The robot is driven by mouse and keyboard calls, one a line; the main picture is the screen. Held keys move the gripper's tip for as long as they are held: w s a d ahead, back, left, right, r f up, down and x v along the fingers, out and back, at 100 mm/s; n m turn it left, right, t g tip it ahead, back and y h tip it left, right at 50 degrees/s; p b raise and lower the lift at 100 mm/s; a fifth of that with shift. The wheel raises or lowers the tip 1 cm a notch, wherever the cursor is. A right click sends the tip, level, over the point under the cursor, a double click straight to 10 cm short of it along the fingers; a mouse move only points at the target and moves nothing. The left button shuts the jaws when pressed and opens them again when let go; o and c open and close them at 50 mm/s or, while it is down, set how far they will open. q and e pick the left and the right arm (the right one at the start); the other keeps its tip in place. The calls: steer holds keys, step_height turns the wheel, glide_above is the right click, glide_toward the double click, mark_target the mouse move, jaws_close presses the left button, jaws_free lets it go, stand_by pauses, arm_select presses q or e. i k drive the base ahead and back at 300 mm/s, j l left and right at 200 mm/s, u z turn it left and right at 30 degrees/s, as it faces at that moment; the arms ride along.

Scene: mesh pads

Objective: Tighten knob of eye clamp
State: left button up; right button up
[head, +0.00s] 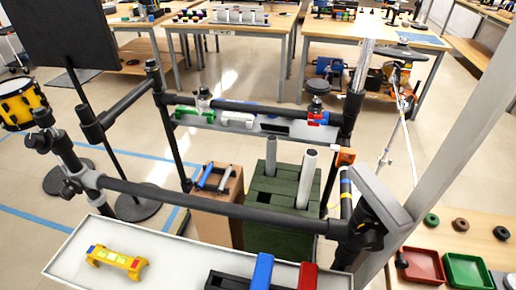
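A black tubular rack (230,207) stands in front of me, with clamps at its joints. On its left, a grey clamp (92,182) with a dark knob (70,189) joins the front bar to the upright post. At the back, a fitting with a round black top (318,88) and one with a clear and dark top (203,98) stand by the back bar. I cannot tell which of these is the eye clamp, nor how tight any knob is. Neither of my grippers shows in the head view.
A white tray (72,265) in front holds a yellow part (116,261) and a black part with blue and red blocks (262,272). A green crate (272,205) stands inside the rack. Red (420,268) and green (468,270) bins lie on the right table.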

mark_target(372, 241)
steer(key=k+z, duration=0.15)
steer(key=z, duration=0.8)
